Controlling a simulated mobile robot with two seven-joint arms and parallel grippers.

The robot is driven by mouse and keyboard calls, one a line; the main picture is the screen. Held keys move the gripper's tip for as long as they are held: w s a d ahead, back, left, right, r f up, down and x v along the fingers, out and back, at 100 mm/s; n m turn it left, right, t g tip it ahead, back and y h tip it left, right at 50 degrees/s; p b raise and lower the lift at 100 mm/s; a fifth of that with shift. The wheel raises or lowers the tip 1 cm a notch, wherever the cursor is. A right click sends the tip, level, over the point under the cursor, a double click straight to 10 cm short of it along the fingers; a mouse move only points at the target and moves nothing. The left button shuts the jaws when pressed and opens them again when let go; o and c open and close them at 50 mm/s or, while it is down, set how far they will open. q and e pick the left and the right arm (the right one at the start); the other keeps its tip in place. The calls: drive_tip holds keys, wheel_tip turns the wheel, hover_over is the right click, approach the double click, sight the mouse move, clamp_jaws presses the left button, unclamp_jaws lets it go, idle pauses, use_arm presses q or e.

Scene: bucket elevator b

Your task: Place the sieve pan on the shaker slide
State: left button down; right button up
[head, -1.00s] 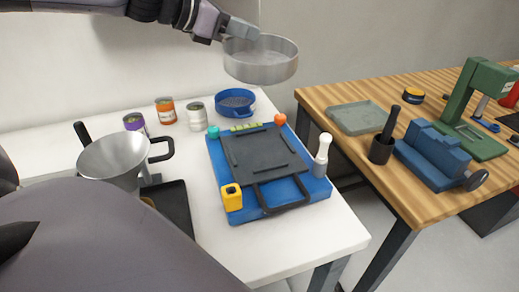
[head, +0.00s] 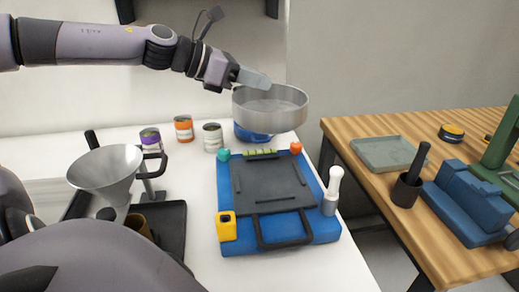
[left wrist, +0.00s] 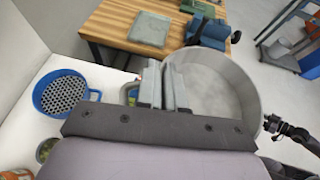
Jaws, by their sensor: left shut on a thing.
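The sieve pan, a round shallow metal pan (head: 271,112), is held in the air by my left gripper (head: 258,80). In the left wrist view the gripper (left wrist: 164,86) is shut on the pan's rim, with the pan (left wrist: 218,92) extending to the right. The pan looks about level. The shaker slide is a dark flat plate (head: 270,184) with a front handle, lying on a blue base (head: 226,246) on the white table. The pan is above and behind the slide, clear of it. My right gripper is not in view.
A blue perforated sieve (left wrist: 66,93) stands behind the slide, mostly hidden by the pan in the head view. Around the base are a yellow block (head: 226,228) and a white-handled tool (head: 332,190). A metal funnel (head: 105,170) and several cans stand left. A wooden bench (head: 350,140) is right.

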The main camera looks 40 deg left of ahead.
use_arm(q)
drive_tip(key=shift+f+b, duration=0.4)
drive_tip(key=shift+f, duration=6.85)
drive_tip(key=c, duration=1.3)
unclamp_jaws()
drive_tip(key=shift+o, duration=0.2)
drive_tip(key=shift+a+r, duration=0.1)
drive_tip(key=shift+r, duration=0.05)
